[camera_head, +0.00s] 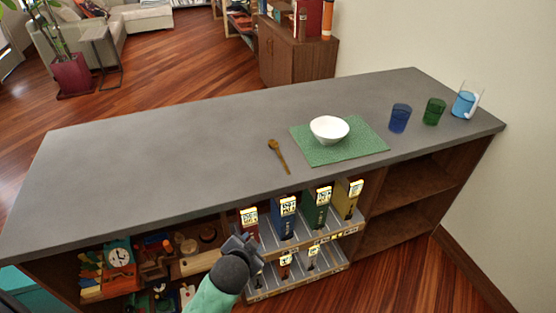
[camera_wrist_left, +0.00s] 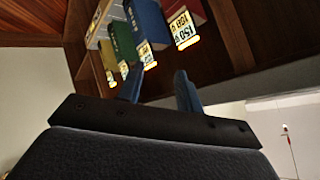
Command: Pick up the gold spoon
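The gold spoon (camera_head: 278,155) lies on the grey counter top, left of the green mat (camera_head: 308,153), its bowl end pointing away from me. My left gripper (camera_head: 240,243) is in front of the counter, below the top's front edge, beside the shelf of labelled books. It is apart from the spoon. In the left wrist view its two fingers (camera_wrist_left: 158,88) stand apart with nothing between them. The spoon does not show in that view. My right gripper is not in view.
A white bowl (camera_head: 329,129) sits on the mat. A blue cup (camera_head: 400,118), a green cup (camera_head: 434,111) and a jug (camera_head: 467,100) stand at the right. The counter's left part is clear.

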